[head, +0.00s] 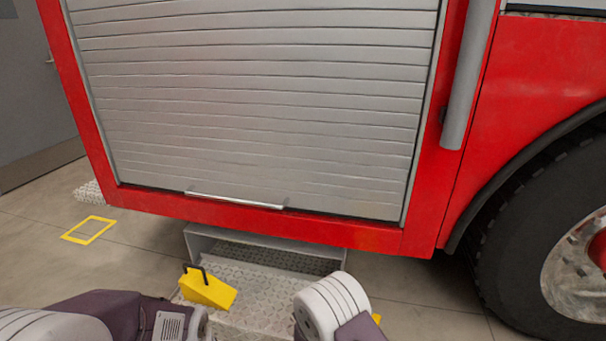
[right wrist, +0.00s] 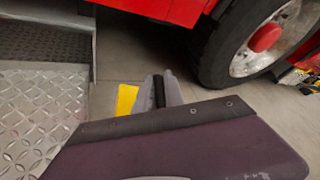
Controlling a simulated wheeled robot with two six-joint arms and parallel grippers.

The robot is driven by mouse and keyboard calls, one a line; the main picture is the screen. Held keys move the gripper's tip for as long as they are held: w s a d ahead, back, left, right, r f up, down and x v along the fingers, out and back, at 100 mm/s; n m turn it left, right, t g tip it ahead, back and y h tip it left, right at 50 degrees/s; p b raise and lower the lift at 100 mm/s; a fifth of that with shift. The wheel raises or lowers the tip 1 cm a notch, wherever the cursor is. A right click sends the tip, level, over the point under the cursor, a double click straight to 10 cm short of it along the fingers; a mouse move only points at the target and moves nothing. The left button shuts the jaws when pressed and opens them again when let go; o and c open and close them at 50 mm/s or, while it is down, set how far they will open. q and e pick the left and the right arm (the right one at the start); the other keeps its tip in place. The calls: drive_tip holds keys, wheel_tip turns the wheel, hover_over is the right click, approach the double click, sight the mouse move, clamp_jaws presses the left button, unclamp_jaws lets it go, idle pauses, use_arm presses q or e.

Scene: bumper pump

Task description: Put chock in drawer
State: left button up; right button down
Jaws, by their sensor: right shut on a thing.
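One yellow chock (head: 208,290) with a black handle rests on the left part of the open drawer's diamond-plate floor (head: 258,292). The plate also shows at the left in the right wrist view (right wrist: 40,110). In that view my right gripper (right wrist: 159,92) is shut on a black bar, which looks like a handle, with a yellow piece (right wrist: 126,99) beside it. This looks like a second chock, mostly hidden by the gripper, held to the right of the drawer. A bit of yellow (head: 377,318) shows behind my right arm in the head view. My left gripper is out of view.
The red truck's closed grey roller shutter (head: 260,110) with its bar handle (head: 235,200) stands above the drawer. A large wheel (head: 545,245) is at the right. A yellow outline (head: 88,230) marks the floor at the left. Floor between drawer and wheel is clear.

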drive_tip(key=s+r, duration=0.1)
drive_tip(key=r, duration=0.1)
drive_tip(key=s+a+r+p, duration=0.1)
drive_tip(key=s+r, duration=0.1)
drive_tip(key=r, duration=0.1)
drive_tip(key=s+a+r+p, duration=0.1)
drive_tip(key=r, duration=0.2)
drive_tip(key=shift+s+a, duration=0.2)
drive_tip(key=shift+s, duration=0.2)
drive_tip(key=s+d+m+g+h, duration=0.2)
drive_tip(key=s+d, duration=0.2)
drive_tip(key=s, duration=0.2)
wheel_tip(320, 180, up, 34)
drive_tip(key=p, duration=3.8)
drive_tip(key=shift+d+f, duration=0.2)
drive_tip(key=shift+s, duration=0.1)
